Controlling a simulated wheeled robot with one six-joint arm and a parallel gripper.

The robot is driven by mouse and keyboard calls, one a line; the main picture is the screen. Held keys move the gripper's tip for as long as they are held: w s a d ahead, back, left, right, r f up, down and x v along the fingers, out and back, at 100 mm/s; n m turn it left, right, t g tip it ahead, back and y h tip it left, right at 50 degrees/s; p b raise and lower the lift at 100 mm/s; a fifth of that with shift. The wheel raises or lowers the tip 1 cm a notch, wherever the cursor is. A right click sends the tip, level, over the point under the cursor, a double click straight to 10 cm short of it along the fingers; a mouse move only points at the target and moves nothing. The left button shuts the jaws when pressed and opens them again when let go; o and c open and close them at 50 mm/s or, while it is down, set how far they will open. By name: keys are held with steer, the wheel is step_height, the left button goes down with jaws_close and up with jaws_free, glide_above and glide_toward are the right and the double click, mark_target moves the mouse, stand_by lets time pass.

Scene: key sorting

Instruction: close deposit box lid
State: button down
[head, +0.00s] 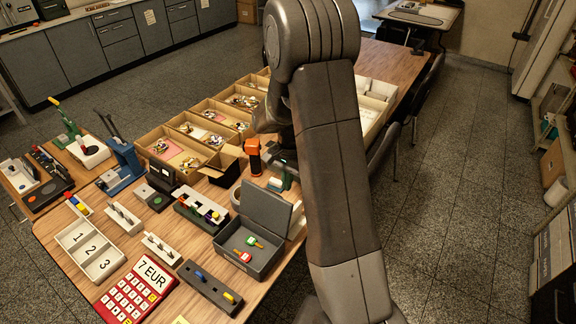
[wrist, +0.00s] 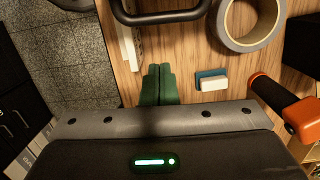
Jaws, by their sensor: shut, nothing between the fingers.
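The grey deposit box (head: 232,262) stands on the wooden table in the head view. Its lid (head: 268,209) is open and stands up at the back of the box. Two keys with red and green tags lie inside. My gripper (head: 287,182) is behind the lid, partly hidden by my arm. In the wrist view its green fingers (wrist: 159,84) are together, with nothing between them, above the tabletop. A dark rounded bar (wrist: 160,14) shows just ahead of the fingertips; I cannot tell whether it belongs to the box.
A tape roll (wrist: 228,37) and a blue-and-white eraser (wrist: 211,80) lie near the fingers. An orange-and-black tool (head: 253,157) stands close by. Cardboard trays (head: 182,160) of keys stand behind. A numbered white tray (head: 91,250) and a red keypad (head: 134,292) are at the left.

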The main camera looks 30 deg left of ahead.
mark_target(268, 205)
steer(key=shift+s+a+r+p, duration=0.1)
steer(key=shift+s+r+p, duration=0.1)
steer(key=shift+s, duration=0.4)
steer(key=shift+s+a+r+p, duration=0.1)
steer(key=shift+s+r+p, duration=0.1)
steer(key=shift+s, duration=0.4)
steer(key=shift+s+r+p, duration=0.1)
steer(key=shift+s+p, duration=0.1)
steer(key=shift+s, duration=0.4)
steer(key=shift+s, duration=0.1)
steer(key=shift+s+r+t+b, duration=0.3)
steer(key=shift+t+b, duration=0.1)
steer(key=shift+b, duration=0.15)
